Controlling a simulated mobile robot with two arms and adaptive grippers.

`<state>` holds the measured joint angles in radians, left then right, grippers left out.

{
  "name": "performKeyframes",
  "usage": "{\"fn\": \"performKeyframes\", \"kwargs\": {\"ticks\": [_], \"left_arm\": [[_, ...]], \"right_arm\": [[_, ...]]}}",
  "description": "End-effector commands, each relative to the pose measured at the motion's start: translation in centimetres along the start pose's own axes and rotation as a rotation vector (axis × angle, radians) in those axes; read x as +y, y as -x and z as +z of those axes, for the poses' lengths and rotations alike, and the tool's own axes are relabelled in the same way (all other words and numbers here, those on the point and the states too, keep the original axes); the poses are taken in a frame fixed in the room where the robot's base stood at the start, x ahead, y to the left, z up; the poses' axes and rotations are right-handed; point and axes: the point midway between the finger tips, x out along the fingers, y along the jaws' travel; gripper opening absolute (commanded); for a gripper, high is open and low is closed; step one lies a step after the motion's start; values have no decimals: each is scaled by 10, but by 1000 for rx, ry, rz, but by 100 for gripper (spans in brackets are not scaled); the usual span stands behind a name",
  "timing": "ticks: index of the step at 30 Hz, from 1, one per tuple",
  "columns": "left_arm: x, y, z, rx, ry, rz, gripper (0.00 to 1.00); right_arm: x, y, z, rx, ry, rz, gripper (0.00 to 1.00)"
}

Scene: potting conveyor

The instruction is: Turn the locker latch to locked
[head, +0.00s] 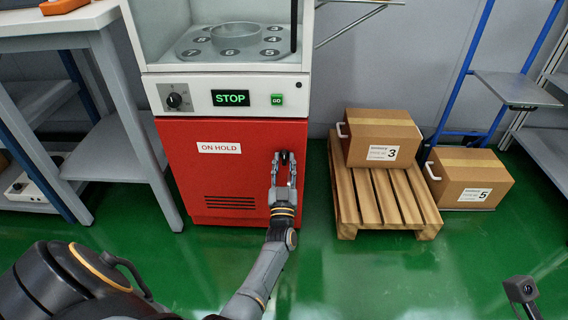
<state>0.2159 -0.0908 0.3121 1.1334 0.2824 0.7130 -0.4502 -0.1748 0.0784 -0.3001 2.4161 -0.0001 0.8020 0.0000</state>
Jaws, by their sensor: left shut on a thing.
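A red locker (232,190) stands under a white machine cabinet, with a white "ON HOLD" label (219,147) on its front. The dark latch (285,156) is at the upper right of the locker front. My left gripper (284,163) reaches up to it and is shut on it. The fingers cover most of the latch, so I cannot tell which way it is turned. My right gripper is not clearly in view.
A panel above has a black dial (174,100), a green "STOP" display (231,98) and a green "GO" button (277,100). A wooden pallet (405,208) bears box 3 (362,131). Box 5 (450,169) sits right of it. The green floor between locker and pallet is clear.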

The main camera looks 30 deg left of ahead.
Motion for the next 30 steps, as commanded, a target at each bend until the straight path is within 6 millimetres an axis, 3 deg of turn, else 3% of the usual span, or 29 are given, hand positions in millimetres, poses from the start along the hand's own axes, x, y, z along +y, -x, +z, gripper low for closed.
{"fn": "performKeyframes", "kwargs": {"ticks": [11,12,13,23,30], "left_arm": [[0,0,1,-2,7,-2,0],[0,0,1,-2,7,-2,30],[0,0,1,-2,7,-2,36],[0,2,1,-2,6,-2,36],[0,36,2,-4,6,-2,36]], "right_arm": [[-1,1,0,-3,-1,-8,0],[-1,1,0,-4,-1,-9,0],[-1,1,0,-4,-1,-10,0],[0,1,0,-6,0,-3,0],[0,1,0,-5,0,-3,0]]}}
